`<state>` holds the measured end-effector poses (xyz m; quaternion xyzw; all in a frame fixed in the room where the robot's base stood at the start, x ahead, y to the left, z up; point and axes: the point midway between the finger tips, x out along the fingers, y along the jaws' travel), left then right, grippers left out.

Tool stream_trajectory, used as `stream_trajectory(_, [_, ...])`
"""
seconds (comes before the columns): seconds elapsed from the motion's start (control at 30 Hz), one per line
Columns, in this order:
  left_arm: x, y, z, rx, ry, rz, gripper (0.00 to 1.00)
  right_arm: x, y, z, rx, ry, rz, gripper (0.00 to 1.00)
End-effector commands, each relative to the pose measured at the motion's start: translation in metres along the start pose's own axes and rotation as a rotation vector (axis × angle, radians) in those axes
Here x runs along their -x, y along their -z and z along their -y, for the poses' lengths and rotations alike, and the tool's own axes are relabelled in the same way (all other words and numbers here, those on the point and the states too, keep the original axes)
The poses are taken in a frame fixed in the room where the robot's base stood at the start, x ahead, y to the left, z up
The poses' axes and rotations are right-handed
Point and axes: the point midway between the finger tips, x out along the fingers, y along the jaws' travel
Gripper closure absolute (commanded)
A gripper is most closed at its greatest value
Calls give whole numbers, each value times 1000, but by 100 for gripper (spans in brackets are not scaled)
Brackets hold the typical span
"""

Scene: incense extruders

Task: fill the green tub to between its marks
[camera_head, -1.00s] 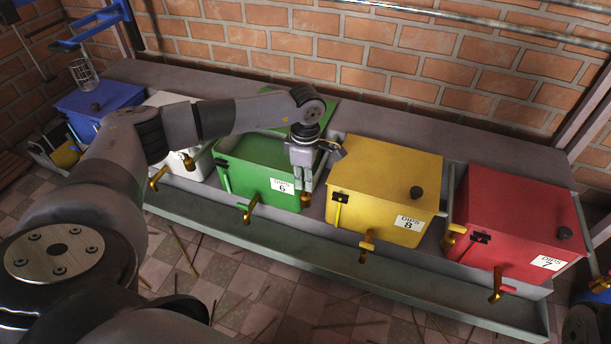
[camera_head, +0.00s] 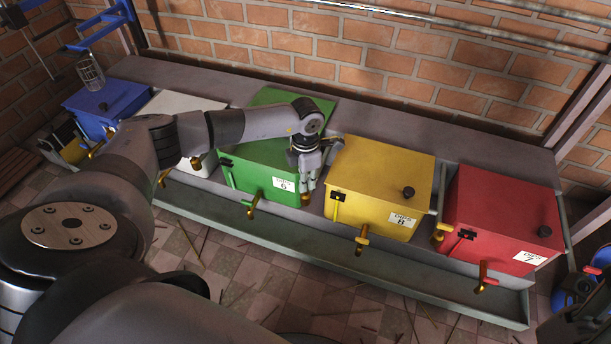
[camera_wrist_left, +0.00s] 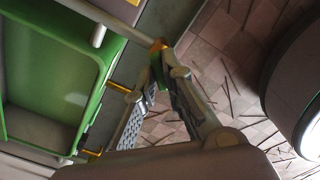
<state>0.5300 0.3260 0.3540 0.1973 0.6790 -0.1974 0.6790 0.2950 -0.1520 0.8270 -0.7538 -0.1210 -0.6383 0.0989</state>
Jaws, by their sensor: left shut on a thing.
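The green tub (camera_head: 262,168), labelled DIPS 6, stands between a white tub and the yellow tub. My arm covers part of its top. The left wrist view shows its green rim (camera_wrist_left: 93,95) around a greyish inside; I cannot make out the marks or any level. A brass tap (camera_head: 252,208) sticks out low at its front. My left gripper (camera_head: 306,196) points down at its right front corner. In the left wrist view the fingers (camera_wrist_left: 160,88) are shut on a small green handle (camera_wrist_left: 156,72) beside a brass fitting (camera_wrist_left: 158,46) at the end of a pale pipe (camera_wrist_left: 100,35).
The yellow tub (camera_head: 380,170), labelled DIPS 8, stands close to the right of my gripper, with the red tub (camera_head: 500,205) beyond. The white tub (camera_head: 168,102) and blue tub (camera_head: 95,103) are left. A long grey trough (camera_head: 330,245) runs along the front. A brick wall stands behind.

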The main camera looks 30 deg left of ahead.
Motion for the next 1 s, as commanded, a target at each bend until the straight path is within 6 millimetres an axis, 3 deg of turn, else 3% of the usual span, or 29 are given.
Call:
stream_trajectory(0.57, [0,0,0,35,0,-1,100,2,1,0,-2,-5,13,53])
stream_trajectory(0.6, [0,0,0,35,0,-1,88,2,1,0,-2,-5,13,53])
stream_trajectory(0.87, [0,0,0,34,0,0,71,2,1,0,-2,-5,13,53])
stream_trajectory(1.0, [0,0,0,34,0,0,70,2,1,0,-2,-5,13,53])
